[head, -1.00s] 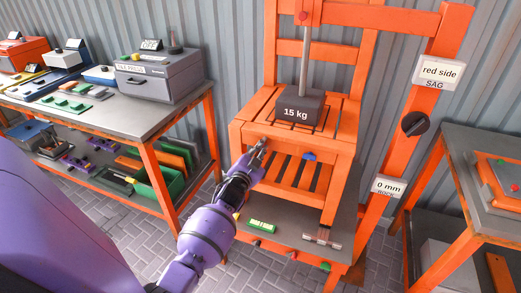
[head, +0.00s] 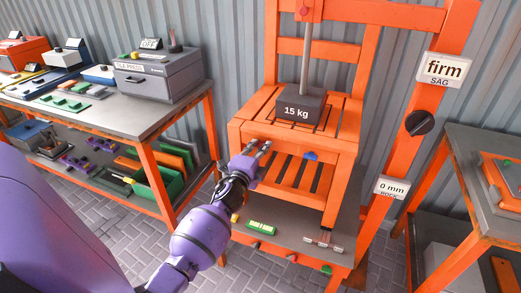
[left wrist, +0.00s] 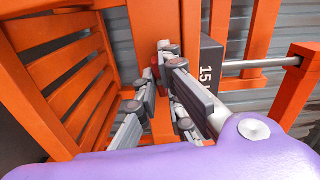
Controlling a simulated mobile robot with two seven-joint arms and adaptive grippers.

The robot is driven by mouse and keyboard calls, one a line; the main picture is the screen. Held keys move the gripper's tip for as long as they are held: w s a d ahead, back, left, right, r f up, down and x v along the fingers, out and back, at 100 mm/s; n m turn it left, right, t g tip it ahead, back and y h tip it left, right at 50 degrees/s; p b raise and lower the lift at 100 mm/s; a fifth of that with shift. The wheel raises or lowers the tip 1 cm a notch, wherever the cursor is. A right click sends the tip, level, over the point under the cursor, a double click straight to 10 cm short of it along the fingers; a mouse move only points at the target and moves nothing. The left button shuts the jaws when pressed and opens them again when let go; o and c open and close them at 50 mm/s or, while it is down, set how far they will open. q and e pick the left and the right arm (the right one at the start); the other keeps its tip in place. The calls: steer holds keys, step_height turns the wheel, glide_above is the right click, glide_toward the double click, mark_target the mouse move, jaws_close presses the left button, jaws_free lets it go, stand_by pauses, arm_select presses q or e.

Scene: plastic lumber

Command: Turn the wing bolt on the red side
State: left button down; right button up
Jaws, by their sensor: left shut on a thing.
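The orange chair (head: 255,130) stands on a grey-topped bench with a dark 15 kg weight (head: 297,108) on its slatted seat. My left gripper (head: 260,146) is at the chair's front rail, left of the blue wing bolt (head: 311,156). In the left wrist view its fingers are closed around the red wing bolt (left wrist: 155,72), of which only a small red part shows. In the head view the fingers hide this bolt. The upper sign (head: 442,69) reads "firm" above "SAG". The lower sign (head: 391,187) reads 0 mm. My right gripper is not in view.
A black knob (head: 419,123) sits on the orange post. A green level (head: 261,228) and a small metal piece (head: 323,244) lie on the bench below the seat. Benches with tools stand at left and right. A rod rises from the weight.

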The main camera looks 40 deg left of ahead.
arm_select(q)
steer(key=shift+w+r+m, duration=0.1)
steer(key=shift+r+m, duration=0.25)
steer(key=shift+m, duration=0.25)
steer(key=shift+a, duration=0.1)
steer(key=c, duration=1.9)
jaws_free()
steer(key=shift+o, duration=0.2)
steer(key=shift+f, duration=0.1)
steer(key=shift+f, duration=0.15)
steer(key=v, duration=1.2)
